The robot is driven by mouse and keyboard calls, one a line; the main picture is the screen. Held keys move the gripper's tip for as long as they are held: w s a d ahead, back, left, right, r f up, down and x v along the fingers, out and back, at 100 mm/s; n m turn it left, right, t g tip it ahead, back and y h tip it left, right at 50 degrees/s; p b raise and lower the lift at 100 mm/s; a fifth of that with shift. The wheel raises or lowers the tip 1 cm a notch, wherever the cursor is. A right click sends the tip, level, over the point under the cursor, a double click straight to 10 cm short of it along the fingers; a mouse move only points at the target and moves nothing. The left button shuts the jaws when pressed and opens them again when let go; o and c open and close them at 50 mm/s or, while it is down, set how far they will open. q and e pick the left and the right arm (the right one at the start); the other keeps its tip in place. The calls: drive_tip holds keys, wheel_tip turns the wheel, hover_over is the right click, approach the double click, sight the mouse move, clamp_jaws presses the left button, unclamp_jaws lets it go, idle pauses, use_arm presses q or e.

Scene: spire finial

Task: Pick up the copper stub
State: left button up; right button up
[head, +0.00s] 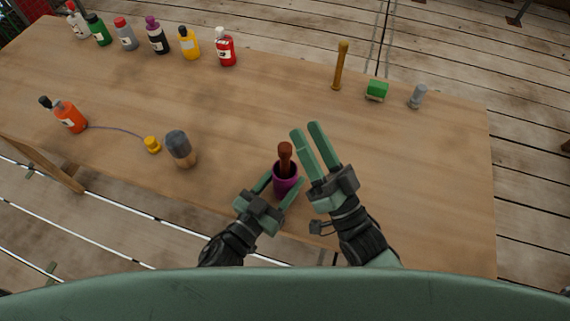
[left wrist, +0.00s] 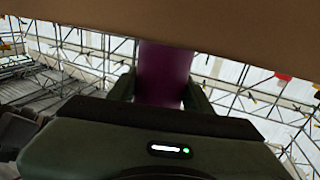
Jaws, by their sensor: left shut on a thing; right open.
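The copper stub (head: 285,154) is a reddish-brown rod with a wider head. It stands nearly upright in a purple cup (head: 285,181), its lower end hidden inside. My left gripper (head: 281,180) is shut on the cup, one finger on each side, near the table's front edge. In the left wrist view, the purple cup (left wrist: 164,72) shows between the fingers; the stub is not visible there. My right gripper (head: 305,128) is open and empty. Its fingers point away from me just right of the stub, apparently above the table.
A gold post (head: 340,66), green block (head: 377,90) and grey stub (head: 417,96) stand at back right. Several bottles line the back left. The table's middle is clear.

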sight(286, 163)
wheel_tip(286, 163, down, 6)
drive_tip(key=s+d+m+h, duration=0.2)
drive_tip(key=d+m+h, duration=0.1)
drive_tip(key=m+h, duration=0.15)
drive_tip(key=a+n+g, duration=0.1)
drive_tip(key=n, duration=0.1)
drive_tip(key=s+a+n+g+y, duration=0.1)
drive_tip(key=a+n, duration=0.1)
drive_tip(key=s+a+f+n+g, duration=0.1)
drive_tip(key=n, duration=0.1)
drive_tip(key=shift+a+g, duration=0.4)
drive_tip(key=shift+a+n, duration=0.35)
drive_tip(key=shift+n, duration=0.8)
drive_tip(key=shift+w+a+n+g, duration=0.1)
drive_tip(key=shift+n+g, duration=0.3)
drive_tip(key=shift+n, duration=0.6)
drive_tip(key=shift+w+a, duration=0.2)
drive_tip(key=shift+w, duration=0.1)
drive_tip(key=x, duration=0.6)
drive_tip(key=shift+w, duration=0.4)
clamp_jaws()
drive_tip(key=shift+r, duration=0.1)
